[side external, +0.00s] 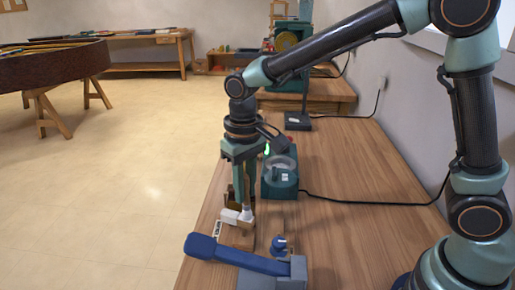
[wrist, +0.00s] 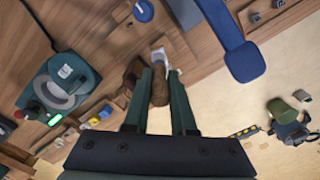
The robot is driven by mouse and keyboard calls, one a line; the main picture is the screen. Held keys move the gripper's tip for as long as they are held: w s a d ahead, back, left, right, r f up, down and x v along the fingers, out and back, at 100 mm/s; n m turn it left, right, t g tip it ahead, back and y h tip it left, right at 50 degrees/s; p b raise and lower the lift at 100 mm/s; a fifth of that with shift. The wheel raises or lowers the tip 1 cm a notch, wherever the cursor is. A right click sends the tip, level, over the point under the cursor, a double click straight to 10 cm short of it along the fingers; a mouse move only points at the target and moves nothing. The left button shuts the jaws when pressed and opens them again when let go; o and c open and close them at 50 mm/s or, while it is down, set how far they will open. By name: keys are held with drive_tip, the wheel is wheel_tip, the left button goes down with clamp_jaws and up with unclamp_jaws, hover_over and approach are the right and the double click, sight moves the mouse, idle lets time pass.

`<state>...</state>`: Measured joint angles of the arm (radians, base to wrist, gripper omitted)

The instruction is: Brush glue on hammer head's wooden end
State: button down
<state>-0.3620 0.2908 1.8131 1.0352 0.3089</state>
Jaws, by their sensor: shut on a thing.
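My gripper (side external: 243,203) points down over the bench. In the wrist view, my two fingers (wrist: 161,78) are closed around a brown rounded handle (wrist: 160,92), which looks like the glue brush's. A pale grey-white part (wrist: 161,55) shows beyond the handle. In the side view, a pale cone-shaped tip (side external: 247,214) shows below my fingers. It is close beside a small white block (side external: 230,216), possibly the hammer head, above a wooden block (side external: 240,236). I cannot tell whether the tip touches it. The hammer head's wooden end is not clearly visible.
A teal glue-pot unit (side external: 280,180) with a round grey top and green light stands behind my gripper; it also shows in the wrist view (wrist: 60,82). A blue-armed clamp (side external: 235,255) lies in front, with a blue knob (side external: 279,243) beside it. The bench's right side is clear except for a cable.

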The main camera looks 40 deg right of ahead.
drive_tip(key=shift+s+d, duration=0.25)
drive_tip(key=shift+s, duration=0.2)
drive_tip(key=shift+w+a, duration=0.35)
drive_tip(key=shift+w, duration=0.25)
drive_tip(key=shift+w+a, duration=0.3)
drive_tip(key=shift+w, duration=0.25)
drive_tip(key=shift+s+d, duration=0.35)
drive_tip(key=shift+s, duration=0.25)
drive_tip(key=shift+s+d, duration=0.3)
drive_tip(key=shift+s, duration=0.25)
drive_tip(key=shift+w+a, duration=0.45)
drive_tip(key=shift+w, duration=0.4)
wheel_tip(320, 180, up, 8)
drive_tip(key=shift+w+a, duration=0.15)
drive_tip(key=shift+w, duration=0.05)
